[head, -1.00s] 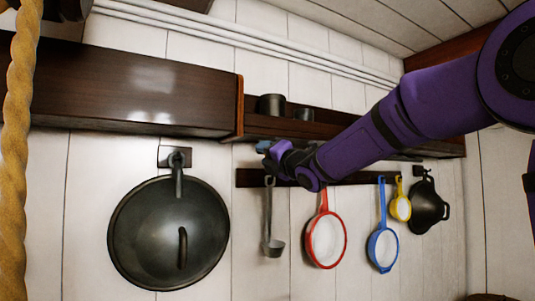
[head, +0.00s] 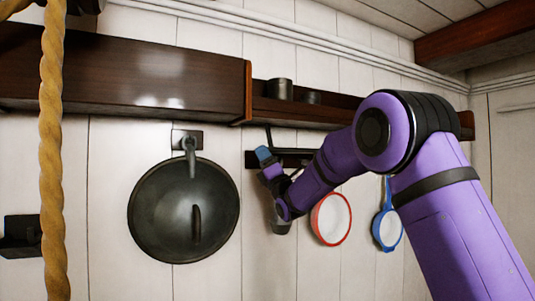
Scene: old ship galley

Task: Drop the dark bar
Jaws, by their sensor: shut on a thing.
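My gripper (head: 267,160), with blue-grey fingertips, is in front of the wall just under the shelf, left of the red-rimmed strainer. It is shut on the dark bar (head: 269,138), of which a thin dark length shows above the fingertips, against the white wall. The rest of the bar is hidden or merges with the dark hanging rail (head: 251,159) behind it. I cannot tell whether the bar touches the rail or shelf.
A ladle (head: 281,225) hangs partly hidden behind my gripper. A red strainer (head: 331,218) and a blue strainer (head: 387,228) hang to the right, a large dark pan (head: 160,215) to the left. Dark cups (head: 279,89) stand on the shelf (head: 345,117). A rope (head: 51,160) hangs at left.

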